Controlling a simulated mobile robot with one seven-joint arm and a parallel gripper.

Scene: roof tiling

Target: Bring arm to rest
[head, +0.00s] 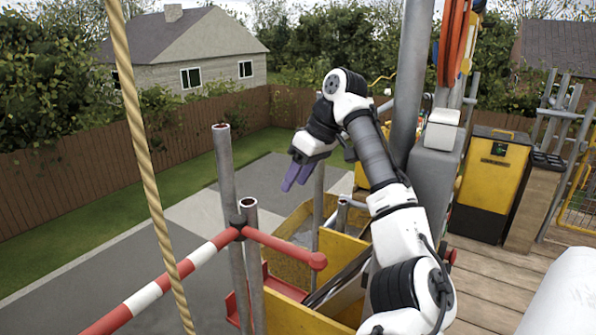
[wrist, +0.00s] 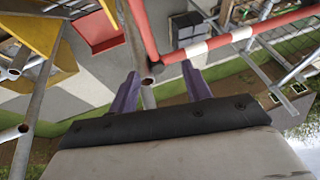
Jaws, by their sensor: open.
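My arm is raised in the middle of the head view, bent at the elbow. My gripper (head: 291,182) points down and to the left, with purple fingers, above the scaffold's edge. In the wrist view my gripper (wrist: 162,85) shows two purple fingers set well apart with nothing between them. It is open and empty. Scaffold tubes and a rail show beyond the fingers; I see no contact with them.
A red and white guard rail (head: 153,290) and upright scaffold tubes (head: 226,180) stand left of my gripper. A yellow bin (head: 335,250) lies below it. A rope (head: 146,165) hangs at the left. A yellow and black box (head: 492,180) stands on the plank deck (head: 492,285) at right.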

